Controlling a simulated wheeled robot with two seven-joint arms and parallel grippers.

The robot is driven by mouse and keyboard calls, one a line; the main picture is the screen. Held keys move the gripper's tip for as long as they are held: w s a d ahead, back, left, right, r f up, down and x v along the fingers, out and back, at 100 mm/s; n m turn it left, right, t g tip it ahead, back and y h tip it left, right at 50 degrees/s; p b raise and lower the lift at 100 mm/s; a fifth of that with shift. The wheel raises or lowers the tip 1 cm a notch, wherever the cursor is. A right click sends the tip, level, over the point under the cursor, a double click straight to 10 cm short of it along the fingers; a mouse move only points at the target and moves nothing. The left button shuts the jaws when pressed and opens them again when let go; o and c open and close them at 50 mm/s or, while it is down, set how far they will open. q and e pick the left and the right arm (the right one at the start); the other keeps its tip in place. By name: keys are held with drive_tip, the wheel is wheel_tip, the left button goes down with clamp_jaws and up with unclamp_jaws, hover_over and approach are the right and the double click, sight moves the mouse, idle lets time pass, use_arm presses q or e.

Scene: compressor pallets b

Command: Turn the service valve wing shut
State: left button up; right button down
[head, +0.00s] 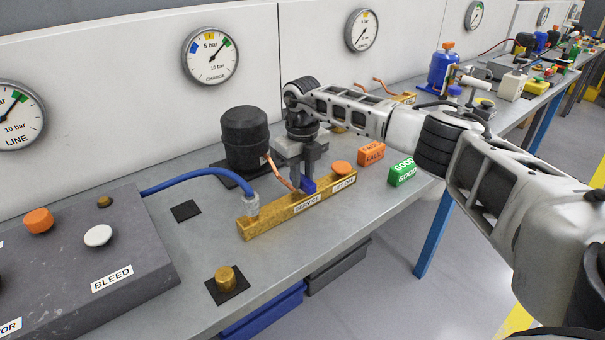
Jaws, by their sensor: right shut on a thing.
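The service valve wing (308,186) is a small blue piece on top of the brass valve block (275,215), above the SERVICE label. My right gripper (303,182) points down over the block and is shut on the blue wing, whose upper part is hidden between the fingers. An orange knob (342,168) sits on the same block by the LET-OFF label. A blue hose (195,174) joins the block's left end through a clear fitting. A copper tube runs from the black compressor (245,138) toward the block. My left gripper is not in view.
The grey panel (85,260) with a BLEED label and several knobs fills the left. A brass cap (226,280) stands on a black pad in front of the block. An orange FAULT block (371,153) and a green GOOD block (402,172) lie right. Gauges (210,56) line the wall.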

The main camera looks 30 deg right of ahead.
sight(303, 178)
drive_tip(key=shift+w+r, duration=0.1)
drive_tip(key=c, duration=1.2)
unclamp_jaws()
use_arm(q)
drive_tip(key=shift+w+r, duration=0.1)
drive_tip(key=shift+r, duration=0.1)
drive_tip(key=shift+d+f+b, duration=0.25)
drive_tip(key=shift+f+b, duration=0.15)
drive_tip(key=shift+b, duration=0.65)
use_arm(e)
wheel_tip(303, 178, up, 16)
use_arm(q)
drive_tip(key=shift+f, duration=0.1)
